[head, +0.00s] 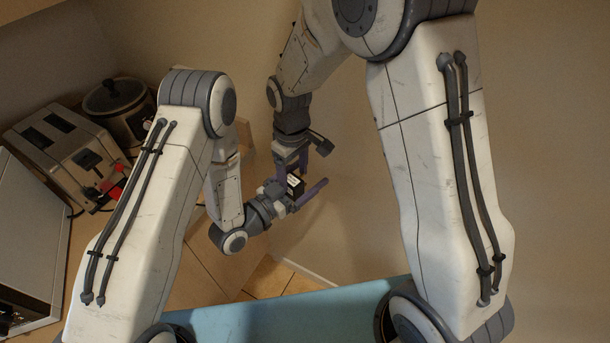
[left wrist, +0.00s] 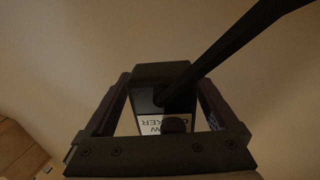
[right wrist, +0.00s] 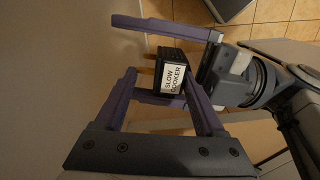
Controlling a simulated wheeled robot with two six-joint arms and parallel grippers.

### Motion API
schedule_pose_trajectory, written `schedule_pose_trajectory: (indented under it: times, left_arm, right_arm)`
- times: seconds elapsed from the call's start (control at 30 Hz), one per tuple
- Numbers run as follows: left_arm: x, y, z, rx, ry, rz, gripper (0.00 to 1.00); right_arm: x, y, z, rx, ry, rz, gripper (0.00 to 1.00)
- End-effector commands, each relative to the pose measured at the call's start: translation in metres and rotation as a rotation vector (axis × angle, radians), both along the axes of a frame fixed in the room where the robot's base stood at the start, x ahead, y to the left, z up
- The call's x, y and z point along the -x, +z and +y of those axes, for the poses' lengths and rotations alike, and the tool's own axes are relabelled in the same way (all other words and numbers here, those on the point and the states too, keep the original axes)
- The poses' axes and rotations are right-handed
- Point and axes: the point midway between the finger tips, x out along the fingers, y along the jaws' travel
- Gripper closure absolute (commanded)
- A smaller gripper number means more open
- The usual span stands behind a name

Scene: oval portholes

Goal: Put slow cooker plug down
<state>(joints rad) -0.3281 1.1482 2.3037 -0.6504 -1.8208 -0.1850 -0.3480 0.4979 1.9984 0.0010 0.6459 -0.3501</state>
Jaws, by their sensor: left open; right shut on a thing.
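The slow cooker plug (head: 295,184) is a small black block with a white label, held in the air beyond the blue surface. In the right wrist view the plug (right wrist: 171,78) shows its "SLOW COOKER" label and brass prongs. My right gripper (right wrist: 160,74) is shut on it. My left gripper (head: 308,190) is open, its fingers on either side of the plug. In the left wrist view the plug (left wrist: 160,82) sits between those fingers, and a dark cord-like strip crosses from it to the upper right. Whether the left fingers touch it I cannot tell.
A slow cooker (head: 113,100) with a dark lid stands on the wooden counter (head: 182,262) at left. A toaster (head: 70,148) with red parts near it (head: 112,190) is in front. A grey metal box (head: 30,240) is at the left edge. Beige walls and tiled floor lie beyond.

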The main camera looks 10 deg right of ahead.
Motion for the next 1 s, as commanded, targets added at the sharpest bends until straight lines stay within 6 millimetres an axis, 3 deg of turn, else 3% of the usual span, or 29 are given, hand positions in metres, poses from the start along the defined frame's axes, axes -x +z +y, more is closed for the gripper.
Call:
schedule_pose_trajectory:
  times: [0.1, 0.13, 0.3, 0.37, 0.4, 0.47, 0.77, 1.0]
  left_arm:
    - [0.000, 0.000, 0.000, 0.000, 0.000, 0.000, 0.07]
    - [0.000, 0.000, 0.000, 0.000, 0.000, 0.000, 0.15]
    - [0.000, 0.000, 0.000, 0.000, -0.001, 0.000, 0.80]
    - [0.001, 0.000, 0.000, 0.000, -0.002, 0.000, 0.99]
    - [0.001, 0.000, 0.000, 0.001, -0.003, -0.001, 1.00]
    - [0.001, 0.000, 0.000, 0.001, -0.004, -0.001, 1.00]
    - [0.001, 0.000, 0.000, 0.000, -0.004, 0.001, 1.00]
    - [0.002, -0.001, 0.000, -0.002, -0.003, 0.004, 1.00]
  right_arm:
    - [0.000, 0.000, 0.000, 0.000, 0.000, 0.000, 0.85]
    - [0.000, 0.000, 0.000, 0.000, 0.000, 0.000, 0.85]
    - [-0.001, 0.000, 0.001, -0.001, 0.000, -0.002, 0.85]
    - [-0.001, 0.000, 0.001, -0.001, 0.001, -0.003, 0.85]
    - [-0.001, 0.000, 0.001, -0.002, 0.001, -0.004, 0.25]
    - [-0.001, 0.000, 0.001, -0.002, 0.001, -0.005, 0.02]
    - [-0.003, 0.005, 0.001, -0.002, 0.001, -0.009, 0.00]
    - [-0.004, 0.044, 0.002, -0.005, 0.001, -0.013, 0.00]
